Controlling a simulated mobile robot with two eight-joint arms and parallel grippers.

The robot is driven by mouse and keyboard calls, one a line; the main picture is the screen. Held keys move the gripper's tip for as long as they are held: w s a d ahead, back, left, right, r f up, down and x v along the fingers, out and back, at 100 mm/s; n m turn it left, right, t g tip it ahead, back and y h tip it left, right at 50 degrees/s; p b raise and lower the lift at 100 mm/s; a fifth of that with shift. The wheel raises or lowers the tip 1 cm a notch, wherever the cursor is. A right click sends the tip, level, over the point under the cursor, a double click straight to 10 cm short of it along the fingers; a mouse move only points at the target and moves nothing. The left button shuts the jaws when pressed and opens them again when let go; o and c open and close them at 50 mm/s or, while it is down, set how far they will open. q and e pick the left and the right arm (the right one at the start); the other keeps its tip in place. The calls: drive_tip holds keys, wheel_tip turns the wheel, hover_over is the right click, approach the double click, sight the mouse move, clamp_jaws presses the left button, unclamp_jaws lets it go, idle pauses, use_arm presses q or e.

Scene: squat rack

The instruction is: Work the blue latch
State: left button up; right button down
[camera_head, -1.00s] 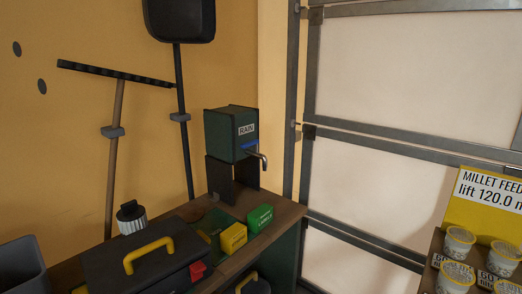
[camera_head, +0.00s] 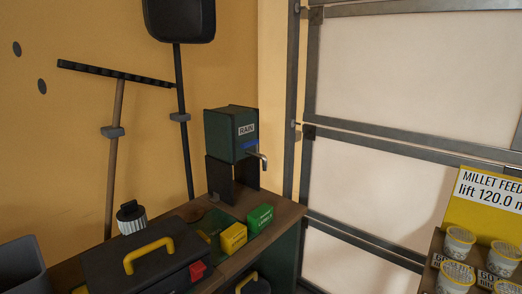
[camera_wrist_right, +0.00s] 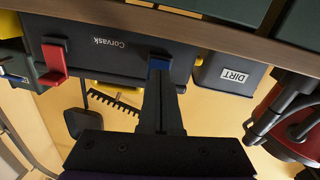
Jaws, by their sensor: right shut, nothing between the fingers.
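The blue latch (camera_wrist_right: 158,62) is on the front of the dark Corvask toolbox (camera_wrist_right: 110,57), seen upside down in the right wrist view. Only a small part of the latch shows around my fingertips. My right gripper (camera_wrist_right: 160,84) is shut and empty, its tips right at the latch; I cannot tell whether they touch it. A red latch (camera_wrist_right: 53,66) is on the same front, to the left. In the head view the toolbox (camera_head: 130,254) stands on the bench with a yellow handle and the red latch (camera_head: 197,271); the blue latch is outside that view. My left gripper is in neither view.
The bench edge (camera_wrist_right: 220,38) runs close by. A grey DIRT bin (camera_wrist_right: 228,76) and a red canister-like object (camera_wrist_right: 268,112) are to the right. Green (camera_head: 260,218) and yellow (camera_head: 233,238) boxes and a RAIN dispenser (camera_head: 230,133) stand on the bench.

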drive_tip(key=shift+r, duration=0.2)
drive_tip(key=shift+w+a+r+p, duration=0.15)
drive_tip(key=shift+r+p, duration=0.3)
drive_tip(key=shift+r, duration=0.1)
idle(0.3)
drive_tip(key=shift+w+a+r+p, duration=0.1)
drive_tip(key=shift+w+r+p, duration=0.05)
drive_tip(key=shift+r+p, duration=0.15)
drive_tip(key=shift+w+a+r+p, duration=0.1)
drive_tip(key=shift+r+p, duration=0.05)
drive_tip(key=shift+r, duration=0.25)
